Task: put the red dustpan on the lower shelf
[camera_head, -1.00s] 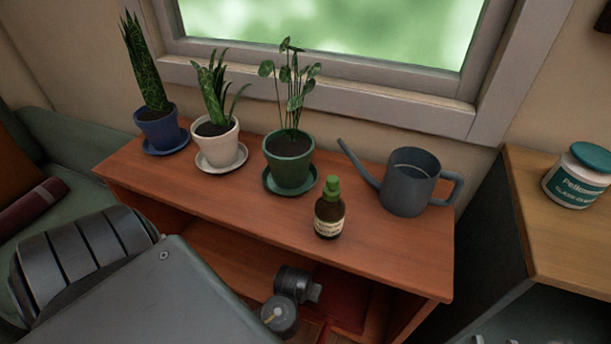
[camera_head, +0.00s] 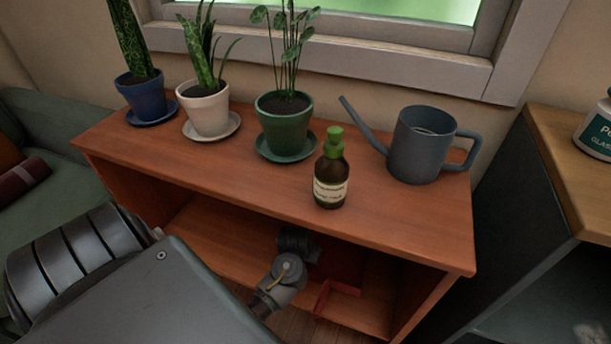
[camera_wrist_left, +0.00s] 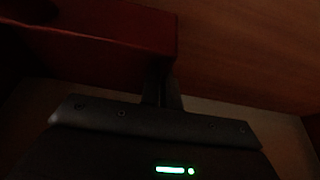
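The red dustpan (camera_head: 337,291) is partly visible inside the lower space of the reddish-brown shelf unit, close to its floor. My left arm reaches into this space, and its wrist covers part of the dustpan. In the left wrist view the dustpan (camera_wrist_left: 95,30) fills the dark upper left, right at my left gripper (camera_wrist_left: 161,85). The fingers are close together and look shut on it; the grip itself is dark. The lower shelf (camera_head: 215,240) is the board under the top. My right gripper is not in view.
On the unit's top (camera_head: 245,185) stand potted plants, a brown bottle with a green cap (camera_head: 331,180) near the front edge, and a grey watering can (camera_head: 418,150). A dark cabinet (camera_head: 500,230) stands right. A green sofa (camera_head: 55,215) is left.

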